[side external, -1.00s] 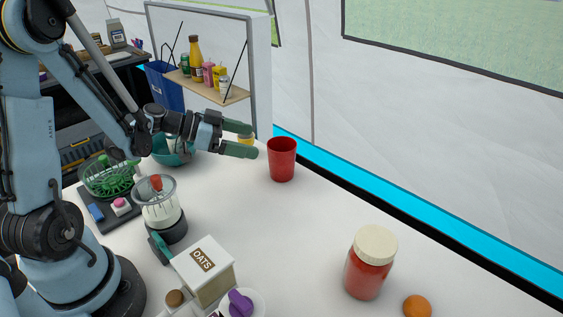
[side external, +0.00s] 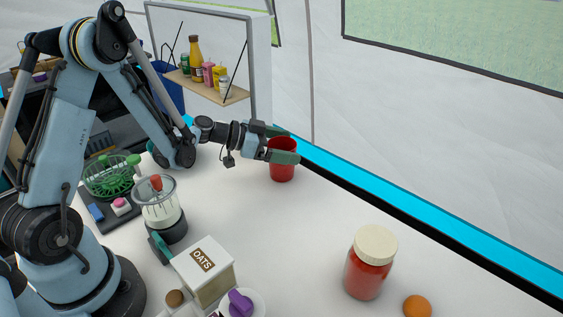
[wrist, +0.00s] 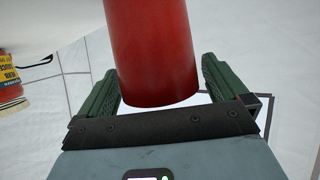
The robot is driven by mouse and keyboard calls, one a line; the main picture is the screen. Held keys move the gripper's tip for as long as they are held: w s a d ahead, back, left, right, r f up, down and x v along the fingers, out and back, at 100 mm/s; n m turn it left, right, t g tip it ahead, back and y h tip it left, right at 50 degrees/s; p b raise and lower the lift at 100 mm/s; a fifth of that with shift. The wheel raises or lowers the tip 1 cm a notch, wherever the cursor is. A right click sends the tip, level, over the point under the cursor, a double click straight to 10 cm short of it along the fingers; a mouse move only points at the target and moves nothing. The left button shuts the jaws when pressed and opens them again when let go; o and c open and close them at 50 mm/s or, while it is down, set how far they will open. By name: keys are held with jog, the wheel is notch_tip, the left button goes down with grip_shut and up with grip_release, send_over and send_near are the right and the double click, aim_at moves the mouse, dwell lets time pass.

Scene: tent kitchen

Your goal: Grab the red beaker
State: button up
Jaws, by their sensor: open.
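The red beaker (side external: 282,172) stands upright on the white table near its far edge. My gripper (side external: 291,145) is open, with its green fingers level with the beaker's upper part. In the wrist view, the beaker (wrist: 152,55) sits between the two green fingers of my gripper (wrist: 160,80). A gap shows on each side between finger and beaker, so the fingers are around it but not closed on it. The near finger hides part of the beaker's upper side in the side external view.
A red jar with a cream lid (side external: 371,262) and an orange (side external: 417,306) stand at the front right. A blender-like jar (side external: 161,208) and an oats box (side external: 205,270) are at the left. The table's middle is clear. A shelf with bottles (side external: 207,87) hangs behind.

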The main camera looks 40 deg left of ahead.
jog(key=shift+x, duration=0.75)
jog(key=shift+c, duration=0.5)
jog(key=c, duration=0.8)
jog(key=shift+c, duration=0.2)
jog(key=shift+r, duration=0.15)
